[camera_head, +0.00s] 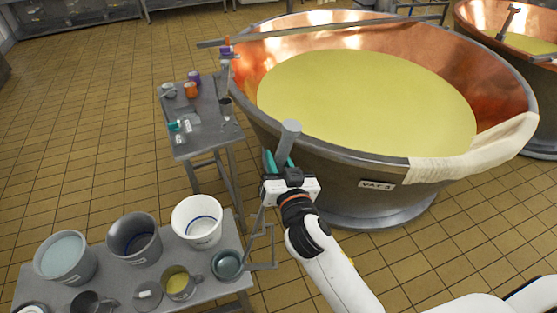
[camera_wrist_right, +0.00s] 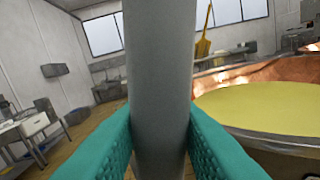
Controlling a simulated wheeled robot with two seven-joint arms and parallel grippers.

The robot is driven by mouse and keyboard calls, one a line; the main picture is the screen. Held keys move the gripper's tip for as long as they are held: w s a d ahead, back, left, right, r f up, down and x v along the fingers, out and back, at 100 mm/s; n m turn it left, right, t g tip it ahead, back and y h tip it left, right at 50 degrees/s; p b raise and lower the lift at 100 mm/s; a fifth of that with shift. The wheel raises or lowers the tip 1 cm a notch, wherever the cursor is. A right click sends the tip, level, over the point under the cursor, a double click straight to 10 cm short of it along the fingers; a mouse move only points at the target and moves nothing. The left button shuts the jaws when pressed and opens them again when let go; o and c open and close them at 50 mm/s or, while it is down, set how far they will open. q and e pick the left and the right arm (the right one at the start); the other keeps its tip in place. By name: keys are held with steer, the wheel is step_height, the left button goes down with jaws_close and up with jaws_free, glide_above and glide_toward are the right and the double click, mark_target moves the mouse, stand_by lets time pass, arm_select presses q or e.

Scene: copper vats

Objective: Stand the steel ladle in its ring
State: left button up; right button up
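My right gripper (camera_head: 279,160) has teal fingers closed around a thick grey handle, which I take to be the steel ladle's handle (camera_head: 290,130). In the right wrist view the handle (camera_wrist_right: 160,90) stands upright between both teal fingers (camera_wrist_right: 160,140). Its top end sticks up above the fingers. A thin grey rod runs down from beneath the gripper towards the near bench's right end; the ladle's lower end is not clear. A wire bracket (camera_head: 273,252), perhaps holding the ring, juts from that end. The ring itself is not clear. My left gripper is not in view.
The near bench holds a white bucket (camera_head: 197,222), a dark bucket (camera_head: 134,240), a bucket of pale liquid (camera_head: 65,258), a yellow-filled jug (camera_head: 179,283) and a steel pot (camera_head: 227,266). A small side table (camera_head: 205,135) and large copper vat (camera_head: 340,170) stand beyond.

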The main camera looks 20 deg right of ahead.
steer(key=o, duration=0.4)
steer(key=shift+o, duration=0.2)
steer(key=s+b, duration=0.3)
steer(key=s, duration=0.8)
steer(key=a+f+n+g+y, duration=0.1)
steer(key=a+f+n+g, duration=0.1)
steer(key=f, duration=0.9)
steer(key=a+f+n+g+y, duration=0.1)
steer(key=a+f+n+g, duration=0.15)
steer(key=f, duration=0.95)
steer(key=s+d+f+g, duration=0.1)
steer(key=s+f+g, duration=0.15)
steer(key=f, duration=0.65)
steer(key=s+d+f+g, duration=0.1)
steer(key=s+f+g, duration=0.15)
steer(key=f, duration=0.65)
steer(key=s+d+f+g, duration=0.3)
steer(key=s+d+f, duration=0.2)
steer(key=s+f, duration=0.6)
steer(key=s+d+f+n+g+h+b, duration=0.1)
steer(key=s+d+f+g, duration=0.3)
steer(key=s+f, duration=0.7)
steer(key=s+d, duration=0.2)
steer(key=s, duration=0.3)
steer(key=shift+s, duration=0.25)
